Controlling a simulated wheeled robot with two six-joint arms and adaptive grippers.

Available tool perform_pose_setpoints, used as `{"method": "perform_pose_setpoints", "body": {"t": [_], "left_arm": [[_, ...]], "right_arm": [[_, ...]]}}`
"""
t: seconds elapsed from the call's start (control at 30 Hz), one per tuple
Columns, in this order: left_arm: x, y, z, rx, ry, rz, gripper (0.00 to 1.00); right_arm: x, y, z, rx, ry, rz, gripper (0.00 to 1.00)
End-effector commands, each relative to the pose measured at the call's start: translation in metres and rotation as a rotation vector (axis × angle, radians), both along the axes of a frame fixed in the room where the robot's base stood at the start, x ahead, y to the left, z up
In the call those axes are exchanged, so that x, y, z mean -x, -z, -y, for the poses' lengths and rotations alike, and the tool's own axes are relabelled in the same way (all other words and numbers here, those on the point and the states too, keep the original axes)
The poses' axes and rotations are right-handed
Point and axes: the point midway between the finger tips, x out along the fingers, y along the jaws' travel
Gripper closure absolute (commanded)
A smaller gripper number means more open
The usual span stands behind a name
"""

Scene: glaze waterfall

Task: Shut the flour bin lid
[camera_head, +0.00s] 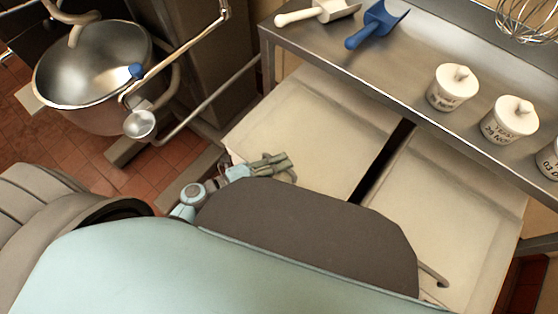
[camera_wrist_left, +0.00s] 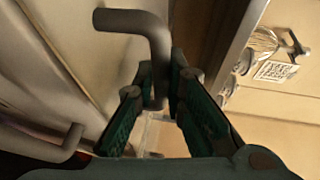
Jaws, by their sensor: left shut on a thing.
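Two cream bin lids, a left one (camera_head: 315,125) and a right one (camera_head: 445,215), lie side by side below the steel table. I see no label telling which is the flour bin. My left gripper (camera_head: 278,163) is at the front part of the left lid. In the left wrist view the left gripper (camera_wrist_left: 160,88) is shut on a grey bent handle (camera_wrist_left: 152,35), with a finger on each side of it. My own body hides the bins' fronts in the head view. My right gripper is not in view.
The steel table (camera_head: 400,95) overhangs the lids' back, bearing a white scoop (camera_head: 318,12), a blue scoop (camera_head: 376,24), and lidded white pots (camera_head: 453,88). A mixer bowl (camera_head: 92,65) stands at the left. A second handle (camera_head: 433,274) shows on the right bin.

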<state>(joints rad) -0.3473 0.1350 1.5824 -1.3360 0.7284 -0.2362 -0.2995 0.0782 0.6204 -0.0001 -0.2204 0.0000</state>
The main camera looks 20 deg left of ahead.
Motion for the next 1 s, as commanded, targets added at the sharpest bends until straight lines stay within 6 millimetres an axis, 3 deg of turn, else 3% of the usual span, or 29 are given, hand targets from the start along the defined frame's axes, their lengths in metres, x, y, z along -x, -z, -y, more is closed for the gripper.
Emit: {"method": "perform_pose_setpoints", "body": {"t": [0.1,0.57,1.0], "left_arm": [[0.001,0.002,0.000,-0.003,0.000,-0.004,0.80],[0.004,0.001,-0.003,-0.003,-0.001,-0.003,0.80],[0.080,-0.018,-0.071,-0.004,0.002,-0.005,0.80]], "right_arm": [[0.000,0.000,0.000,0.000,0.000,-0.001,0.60],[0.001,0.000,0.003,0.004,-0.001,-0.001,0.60],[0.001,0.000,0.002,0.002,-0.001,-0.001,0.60]]}}
